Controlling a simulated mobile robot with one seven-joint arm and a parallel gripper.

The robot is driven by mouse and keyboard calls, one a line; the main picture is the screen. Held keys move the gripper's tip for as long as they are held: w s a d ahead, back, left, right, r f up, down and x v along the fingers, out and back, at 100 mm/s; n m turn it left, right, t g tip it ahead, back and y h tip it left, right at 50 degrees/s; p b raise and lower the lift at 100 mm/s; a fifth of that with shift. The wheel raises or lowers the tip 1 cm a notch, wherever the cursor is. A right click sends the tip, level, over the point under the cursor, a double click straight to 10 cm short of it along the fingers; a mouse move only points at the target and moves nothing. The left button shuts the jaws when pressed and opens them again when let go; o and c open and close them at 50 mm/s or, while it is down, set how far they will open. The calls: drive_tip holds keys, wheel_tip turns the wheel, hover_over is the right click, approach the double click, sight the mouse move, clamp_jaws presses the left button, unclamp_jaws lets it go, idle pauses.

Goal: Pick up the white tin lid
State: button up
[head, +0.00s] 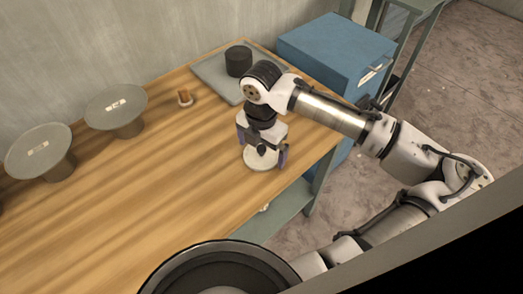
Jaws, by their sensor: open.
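A white round lid (258,165) lies flat on the wooden table near its right front edge, directly below my gripper. My gripper (264,155) points down over it, with its two purple-tipped fingers apart on either side of the lid's middle. The fingers and wrist hide part of the lid. I cannot tell whether the fingers touch it.
Two grey discs on stands (116,105) (40,148) are at the table's left. A small orange-brown piece (184,96) stands near the back. A dark cylinder (238,61) sits on a grey slab (212,76). A blue cabinet (330,50) stands behind. The central wooden tabletop (130,190) is clear.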

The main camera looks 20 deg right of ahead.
drive_tip(key=shift+f, duration=0.25)
drive_tip(key=c, duration=0.8)
drive_tip(key=shift+r, duration=0.15)
